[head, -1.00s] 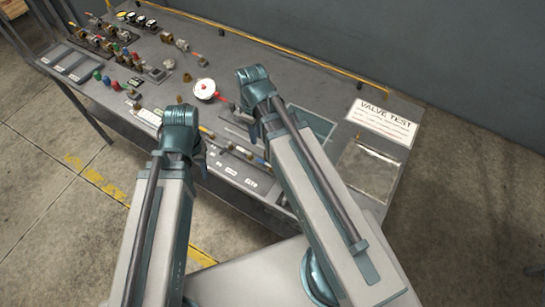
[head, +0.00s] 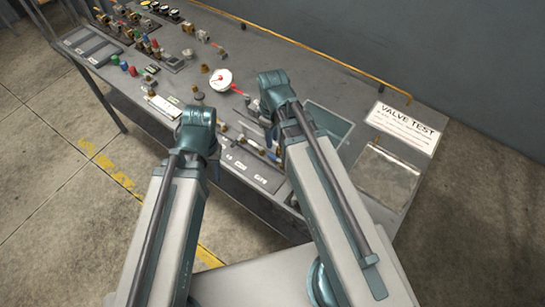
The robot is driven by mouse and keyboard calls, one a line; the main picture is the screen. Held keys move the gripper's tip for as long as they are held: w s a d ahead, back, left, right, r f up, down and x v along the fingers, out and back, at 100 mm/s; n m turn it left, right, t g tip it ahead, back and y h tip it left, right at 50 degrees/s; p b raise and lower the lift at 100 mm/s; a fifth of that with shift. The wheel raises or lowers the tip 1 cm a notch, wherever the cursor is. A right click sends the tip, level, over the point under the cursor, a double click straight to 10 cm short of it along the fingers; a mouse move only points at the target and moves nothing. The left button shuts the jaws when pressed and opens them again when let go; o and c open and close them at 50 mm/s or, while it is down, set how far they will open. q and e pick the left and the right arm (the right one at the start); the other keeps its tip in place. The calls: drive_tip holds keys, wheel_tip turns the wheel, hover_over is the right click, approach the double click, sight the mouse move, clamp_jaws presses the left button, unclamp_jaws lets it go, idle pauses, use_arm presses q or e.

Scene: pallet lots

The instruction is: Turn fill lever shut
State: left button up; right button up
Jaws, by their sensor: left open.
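A round white piece (head: 221,79) with a red part on it stands near the middle of the bench. A small red-handled fitting (head: 237,89) lies just right of it. I cannot tell for sure which red part is the fill lever. My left gripper (head: 212,168) points down at the bench's front edge, nearer to me than the white piece; it is open, its fingers mostly hidden behind my wrist. My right gripper (head: 268,130) hangs over the bench, right of the white piece and apart from it. Its jaws are too hidden to judge.
The grey bench (head: 310,85) carries several valves and fittings (head: 150,45) at the back left. Grey trays (head: 92,48) sit at the left end. A yellow rail (head: 320,51) runs along the back.

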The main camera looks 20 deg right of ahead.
sight(272, 156)
wheel_tip(272, 156, down, 8)
drive_tip(key=b, duration=0.7)
clamp_jaws()
